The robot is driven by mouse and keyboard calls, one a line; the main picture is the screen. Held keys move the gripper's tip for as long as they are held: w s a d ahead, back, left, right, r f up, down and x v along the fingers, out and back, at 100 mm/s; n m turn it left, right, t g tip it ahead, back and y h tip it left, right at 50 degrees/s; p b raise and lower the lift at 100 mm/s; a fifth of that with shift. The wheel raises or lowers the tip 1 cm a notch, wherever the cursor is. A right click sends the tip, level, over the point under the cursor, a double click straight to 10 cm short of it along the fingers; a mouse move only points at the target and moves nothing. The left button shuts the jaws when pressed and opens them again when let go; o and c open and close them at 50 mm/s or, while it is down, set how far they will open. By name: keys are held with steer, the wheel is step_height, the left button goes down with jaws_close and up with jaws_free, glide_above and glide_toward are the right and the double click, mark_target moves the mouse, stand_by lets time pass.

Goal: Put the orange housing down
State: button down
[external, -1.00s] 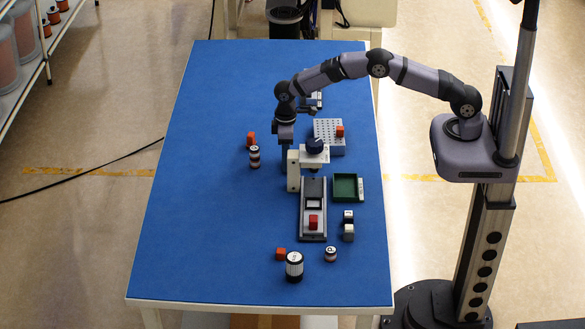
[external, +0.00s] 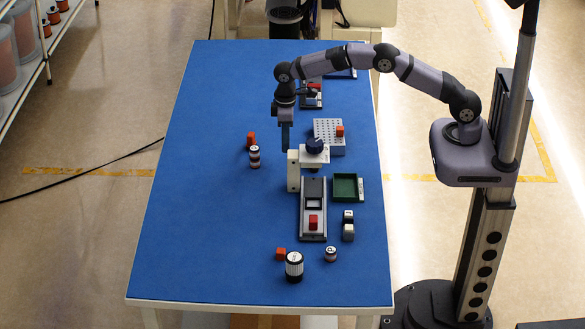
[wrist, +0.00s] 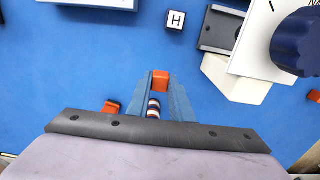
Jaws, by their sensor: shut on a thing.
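My gripper (external: 286,146) points down above the blue table, just up and left of the white press, its fingers looking narrow in the external view. In the wrist view my gripper (wrist: 160,92) is shut on the orange housing (wrist: 160,80), which shows between the fingertips. In the external view the held housing is hidden. A striped round thing (wrist: 153,108) shows between the fingers nearer the palm; I cannot tell whether it is held or lies below. Another orange piece (wrist: 110,107) lies on the table left of the fingers.
The white press (external: 293,170) with a dark blue knob (external: 315,145) stands close to my gripper. An orange piece (external: 251,138) and a striped stack (external: 254,157) stand left of it. The grey perforated block (external: 328,128) and green tray (external: 345,176) are right. The table's left side is clear.

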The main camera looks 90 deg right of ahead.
step_height(320, 180, up, 3)
steer(key=shift+r, duration=0.15)
steer(key=shift+d+r, duration=0.25)
steer(key=shift+d, duration=0.1)
steer(key=s+d+r+m+p, duration=0.3)
steer(key=s+d+r+p, duration=0.2)
steer(key=d+r, duration=0.65)
steer(key=n+p, duration=0.1)
steer(key=n, duration=0.2)
glide_above(326, 128)
step_height(326, 128, down, 8)
steer(key=shift+r, duration=0.25)
steer(key=shift+s+a, duration=0.1)
steer(key=shift+f+p, duration=1.5)
steer(key=shift+f, duration=3.5)
